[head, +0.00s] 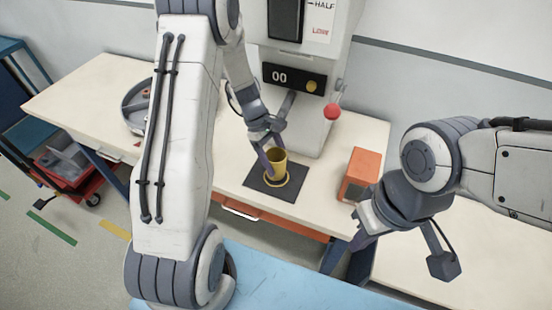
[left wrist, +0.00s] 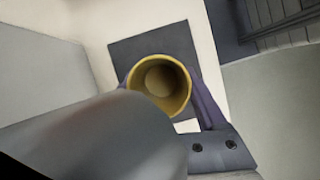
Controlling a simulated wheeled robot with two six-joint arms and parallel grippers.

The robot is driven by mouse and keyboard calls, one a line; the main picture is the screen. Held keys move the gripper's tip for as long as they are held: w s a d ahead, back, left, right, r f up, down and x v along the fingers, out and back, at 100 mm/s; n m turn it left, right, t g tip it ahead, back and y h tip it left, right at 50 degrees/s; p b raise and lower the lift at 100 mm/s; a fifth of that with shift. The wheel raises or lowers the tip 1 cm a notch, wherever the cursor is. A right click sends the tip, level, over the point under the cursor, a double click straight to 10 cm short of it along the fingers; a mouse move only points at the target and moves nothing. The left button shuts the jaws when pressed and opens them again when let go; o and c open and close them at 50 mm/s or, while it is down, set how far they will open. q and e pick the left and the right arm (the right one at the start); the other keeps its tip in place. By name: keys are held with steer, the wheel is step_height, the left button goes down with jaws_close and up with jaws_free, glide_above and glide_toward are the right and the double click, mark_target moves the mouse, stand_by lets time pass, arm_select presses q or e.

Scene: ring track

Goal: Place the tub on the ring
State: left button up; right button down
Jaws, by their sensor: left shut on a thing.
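The yellow tub (head: 278,157) is upright over the dark square mat (head: 289,192) on the bench, and its open mouth faces up in the left wrist view (left wrist: 159,82). The yellow ring (head: 275,182) shows on the mat just below the tub. I cannot tell whether the tub touches it. My left gripper (head: 270,162) is shut on the tub, with a finger along its side. In the left wrist view the ring is hidden by the tub and gripper. My right gripper (head: 362,228) is away to the right, near the bench's front edge; its jaw opening is unclear.
A pale machine (head: 318,128) with a "00" display and a red knob (head: 332,111) stands behind the mat. An orange box (head: 361,174) sits to the right. A round grey tray (head: 134,120) is at the left. Bare bench (head: 227,165) lies left of the mat.

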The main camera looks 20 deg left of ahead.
arm_select(q)
steer(key=shift+f, duration=0.25)
steer(key=o, duration=1.3)
steer(key=shift+r, duration=0.35)
steer(key=w+a+r+b, duration=0.1)
steer(key=a, duration=0.3)
steer(key=w+a+r+b, duration=0.1)
steer(key=a+r, duration=0.1)
steer(key=a, duration=0.3)
steer(key=w+a+r+b, duration=0.1)
steer(key=a+r, duration=0.1)
steer(key=a, duration=0.2)
steer(key=shift+w+a, duration=0.1)
steer(key=shift+a, duration=0.25)
